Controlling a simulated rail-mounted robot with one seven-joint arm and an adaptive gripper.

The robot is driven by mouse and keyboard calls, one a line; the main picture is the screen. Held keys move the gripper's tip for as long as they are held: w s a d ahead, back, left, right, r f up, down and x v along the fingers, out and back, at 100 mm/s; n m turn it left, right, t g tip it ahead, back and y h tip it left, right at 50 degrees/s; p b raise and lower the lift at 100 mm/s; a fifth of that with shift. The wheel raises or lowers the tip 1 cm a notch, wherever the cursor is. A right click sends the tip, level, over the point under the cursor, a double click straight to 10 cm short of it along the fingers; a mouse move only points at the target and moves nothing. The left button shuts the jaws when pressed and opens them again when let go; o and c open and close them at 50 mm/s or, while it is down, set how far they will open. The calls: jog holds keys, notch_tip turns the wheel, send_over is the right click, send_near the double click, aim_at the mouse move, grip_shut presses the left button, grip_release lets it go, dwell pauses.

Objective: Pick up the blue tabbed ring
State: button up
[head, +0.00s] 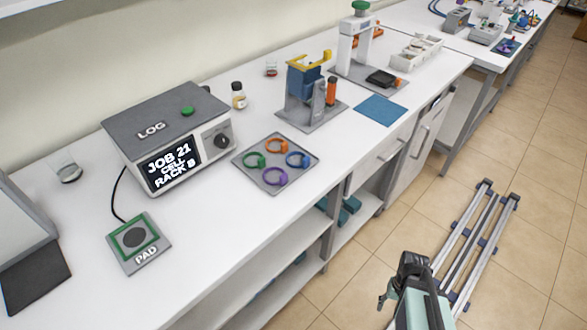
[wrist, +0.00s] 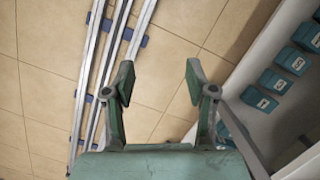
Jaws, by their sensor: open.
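The blue tabbed ring (head: 298,159) lies on a grey square tray (head: 243,163) on the white bench in the head view. It sits at the tray's right side. An orange ring (head: 277,145), a green ring (head: 254,160) and a purple ring (head: 275,177) lie on the same tray. My gripper (head: 393,285) is off the bench, over the floor in front of it, well to the lower right of the tray. In the wrist view my gripper (wrist: 158,85) is open and empty, with floor between its fingers. The blue ring is not in the wrist view.
A LOG box (head: 165,130) stands left of the tray and a PAD plate (head: 138,242) nearer the front. A blue and yellow device (head: 305,85) stands behind the tray. A blue mat (head: 381,110) lies to the right. Floor rails (head: 470,240) run beside the bench.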

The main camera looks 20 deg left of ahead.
jog(key=w+a+r+n+t+y, duration=0.1)
jog(key=w+a+r+n, duration=0.1)
jog(key=w+a+r, duration=0.5)
jog(key=w+a+r+n+t, duration=0.1)
jog(key=w+a+r+t, duration=0.1)
jog(key=w+r, duration=0.6)
jog(key=w+a+r+n+t+y, duration=0.15)
jog(key=w+a+r, duration=0.3)
jog(key=r, duration=0.55)
jog(key=s+a+r+n+y, duration=0.1)
jog(key=a+r+n, duration=0.3)
jog(key=a+r, duration=0.7)
jog(key=s+a+r+n+y, duration=0.1)
jog(key=a+r+n, duration=0.45)
jog(key=r, duration=0.95)
jog(key=m+p, duration=0.1)
jog(key=p, duration=0.1)
send_near(306, 158)
jog(key=x, duration=0.5)
jog(key=shift+w+a, duration=0.15)
jog(key=shift+a, duration=0.1)
jog(key=shift+p+x, duration=0.8)
jog(key=shift+x, duration=1.8)
jog(key=shift+d+f, duration=0.1)
jog(key=shift+d, duration=0.1)
jog(key=shift+c, duration=0.3)
jog(key=c, duration=0.8)
